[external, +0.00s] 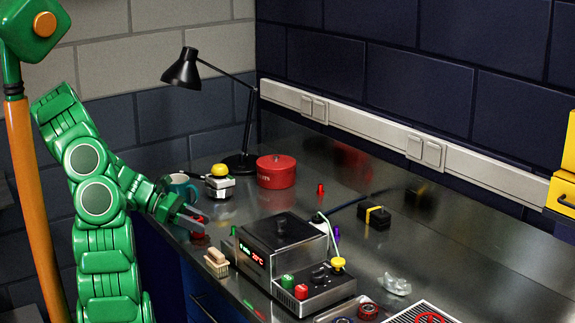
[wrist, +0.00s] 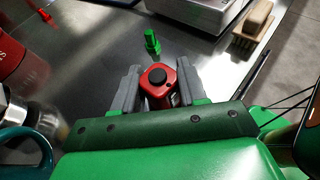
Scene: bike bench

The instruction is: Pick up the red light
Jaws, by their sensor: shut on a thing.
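The red light (wrist: 161,84) is a small red block with a round dark spot on top. In the wrist view it sits between the two grey fingers of my gripper (wrist: 150,90), which are shut on it. In the external view my gripper (external: 192,216) is over the left end of the bench, and a bit of the red light (external: 198,233) shows beneath the fingers. I cannot tell whether it touches the bench top.
A wooden brush (external: 216,262) and a metal device with a display (external: 282,250) are to the right. A teal mug (external: 181,187), a red tin (external: 276,172) and a black lamp (external: 240,163) stand behind.

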